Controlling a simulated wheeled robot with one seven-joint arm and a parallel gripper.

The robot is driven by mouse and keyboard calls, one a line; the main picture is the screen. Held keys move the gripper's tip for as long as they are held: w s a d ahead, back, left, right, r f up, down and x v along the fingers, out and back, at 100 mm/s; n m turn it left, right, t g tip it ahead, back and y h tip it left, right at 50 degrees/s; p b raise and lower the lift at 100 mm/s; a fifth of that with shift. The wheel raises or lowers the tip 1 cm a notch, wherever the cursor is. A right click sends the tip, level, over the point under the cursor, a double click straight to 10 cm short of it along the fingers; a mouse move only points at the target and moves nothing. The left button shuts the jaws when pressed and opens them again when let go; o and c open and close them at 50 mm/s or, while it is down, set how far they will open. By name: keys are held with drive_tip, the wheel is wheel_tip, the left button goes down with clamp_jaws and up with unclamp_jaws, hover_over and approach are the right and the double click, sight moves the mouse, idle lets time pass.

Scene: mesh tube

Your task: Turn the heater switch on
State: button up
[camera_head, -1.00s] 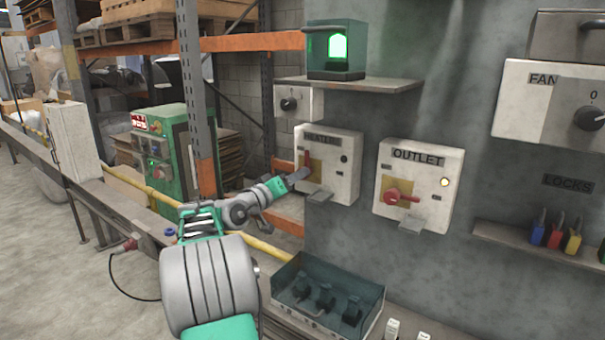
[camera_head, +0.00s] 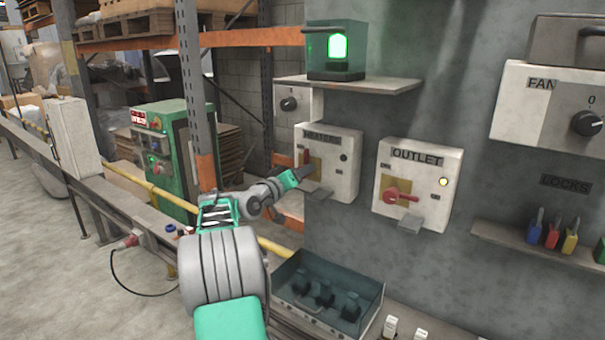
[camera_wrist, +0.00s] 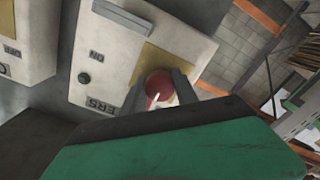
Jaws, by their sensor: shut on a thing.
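The heater switch is a white wall box (camera_head: 328,185) labelled HEATERS, with a gold plate and a red handle (camera_head: 307,157). The handle stands roughly upright in the head view. Its round lamp (camera_head: 344,157) is dark. My gripper (camera_head: 303,172) reaches the box from the left. In the wrist view, the red handle (camera_wrist: 158,86) is between my two dark fingers (camera_wrist: 158,92), which are shut on it. The fingers and the green gripper body hide part of the handle and plate. The ON label (camera_wrist: 97,57) shows on the box (camera_wrist: 120,45).
A shelf (camera_head: 365,86) with a green lamp (camera_head: 338,46) is above. An open bin (camera_head: 340,318) is below. A rack post (camera_head: 197,100) stands left.

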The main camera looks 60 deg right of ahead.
clamp_jaws()
drive_tip(key=shift+f+m+b, duration=0.15)
drive_tip(key=shift+m+b, duration=0.15)
drive_tip(key=shift+b, duration=0.5)
drive_tip(key=shift+f+m+b, duration=0.1)
drive_tip(key=shift+m+b, duration=0.2)
drive_tip(key=shift+b, duration=0.25)
drive_tip(key=m+b, duration=0.2)
drive_tip(key=b, duration=0.2)
drive_tip(key=shift+f, duration=0.15)
drive_tip(key=m+b, duration=0.4)
drive_tip(key=b, duration=0.2)
drive_tip(key=shift+m, duration=0.3)
drive_tip(key=m+b, duration=0.4)
drive_tip(key=m, duration=0.1)
drive_tip(key=shift+r+b, duration=0.25)
drive_tip(key=shift+b, duration=0.1)
drive_tip(key=shift+r+m+b, duration=0.2)
drive_tip(key=shift+m+b, duration=0.95)
drive_tip(key=shift+m, duration=1.55)
